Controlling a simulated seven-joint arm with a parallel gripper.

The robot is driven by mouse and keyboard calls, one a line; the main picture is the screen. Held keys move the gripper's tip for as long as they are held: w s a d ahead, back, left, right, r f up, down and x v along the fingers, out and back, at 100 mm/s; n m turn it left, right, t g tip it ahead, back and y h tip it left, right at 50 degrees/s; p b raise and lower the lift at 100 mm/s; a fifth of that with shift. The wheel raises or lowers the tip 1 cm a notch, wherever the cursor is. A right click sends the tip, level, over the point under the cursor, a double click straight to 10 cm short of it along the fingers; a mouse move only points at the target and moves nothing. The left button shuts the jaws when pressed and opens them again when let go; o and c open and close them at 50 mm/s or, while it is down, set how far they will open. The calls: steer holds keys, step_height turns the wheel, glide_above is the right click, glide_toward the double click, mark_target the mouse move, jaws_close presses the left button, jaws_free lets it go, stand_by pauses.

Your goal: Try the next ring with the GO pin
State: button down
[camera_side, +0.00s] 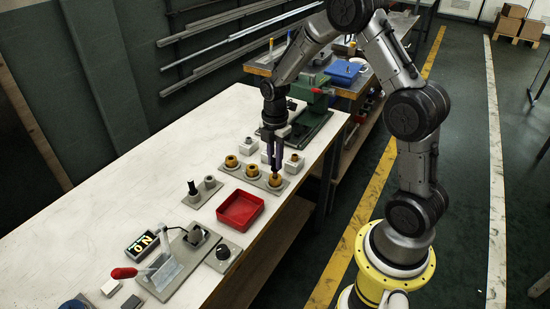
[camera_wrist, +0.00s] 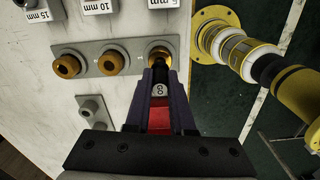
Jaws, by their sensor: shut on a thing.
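Three brass-coloured rings sit in a row on a grey plate (camera_side: 263,179): a left ring (camera_side: 231,161), a middle ring (camera_side: 252,171) and a right ring (camera_side: 275,181). My gripper (camera_side: 274,167) points down over the right ring, shut on the GO pin. The pin's dark end, marked GO, shows between the fingers in the wrist view (camera_wrist: 159,89). The right ring (camera_wrist: 158,56) is just beyond it; I cannot tell whether the pin is inside. A grey stand (camera_side: 202,197) holds a black-handled pin (camera_side: 193,188) beside an empty-looking socket (camera_side: 210,182).
A red tray (camera_side: 240,209) lies in front of the ring plate. White size-marked blocks (camera_side: 249,146) stand behind it. A lit display (camera_side: 142,244) and a fixture with a red handle (camera_side: 124,272) are at the front left. The bench's left side is clear.

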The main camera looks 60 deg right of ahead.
steer(key=shift+f, duration=0.95)
stand_by(0.6)
steer(key=shift+r, duration=0.1)
stand_by(0.9)
steer(key=shift+r, duration=2.6)
